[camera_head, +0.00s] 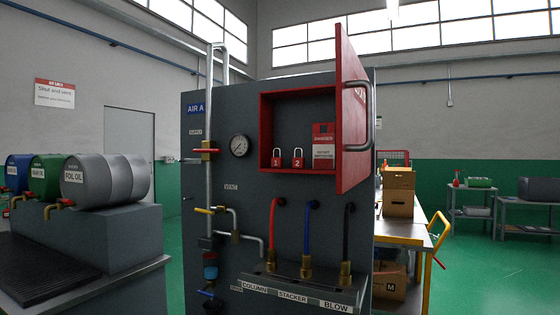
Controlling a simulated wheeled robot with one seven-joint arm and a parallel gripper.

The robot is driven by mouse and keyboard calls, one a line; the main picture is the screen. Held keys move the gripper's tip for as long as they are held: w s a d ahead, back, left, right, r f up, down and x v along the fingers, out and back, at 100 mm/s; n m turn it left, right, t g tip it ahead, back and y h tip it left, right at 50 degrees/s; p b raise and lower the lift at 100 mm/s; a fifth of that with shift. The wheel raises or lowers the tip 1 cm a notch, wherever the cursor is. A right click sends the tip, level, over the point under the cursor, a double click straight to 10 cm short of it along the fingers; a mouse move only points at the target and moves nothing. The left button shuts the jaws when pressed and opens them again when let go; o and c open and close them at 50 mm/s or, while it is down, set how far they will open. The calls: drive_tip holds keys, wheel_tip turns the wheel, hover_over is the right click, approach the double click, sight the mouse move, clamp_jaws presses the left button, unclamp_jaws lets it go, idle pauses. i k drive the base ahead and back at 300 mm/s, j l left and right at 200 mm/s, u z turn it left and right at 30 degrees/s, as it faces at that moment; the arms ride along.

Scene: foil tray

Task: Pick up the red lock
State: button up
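Two small red locks with light metal shackles stand upright in an open red cabinet (268,128) on a grey panel. The left lock (277,162) carries a "1" and the right lock (298,162) carries a "2". They stand side by side with a small gap, on the cabinet's floor. A red and white danger tag (323,146) is right of them. The red cabinet door (354,120), with a grey handle (372,115), is swung open to the right. My gripper is not in view.
Below the cabinet, red, blue and black hoses run to brass fittings on a ledge (300,284). Pipes and a gauge (239,145) are on the panel's left. Green floor (485,270) is clear at right.

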sight(276, 163)
drive_tip(key=i+j+z, duration=0.1)
drive_tip(key=j, duration=0.2)
drive_tip(key=i+j, duration=0.2)
drive_tip(key=j, duration=0.15)
drive_tip(key=i+j+z, duration=0.15)
drive_tip(key=j, duration=0.2)
drive_tip(key=i+j, duration=0.15)
drive_tip(key=j, duration=0.2)
drive_tip(key=l+z, duration=0.05)
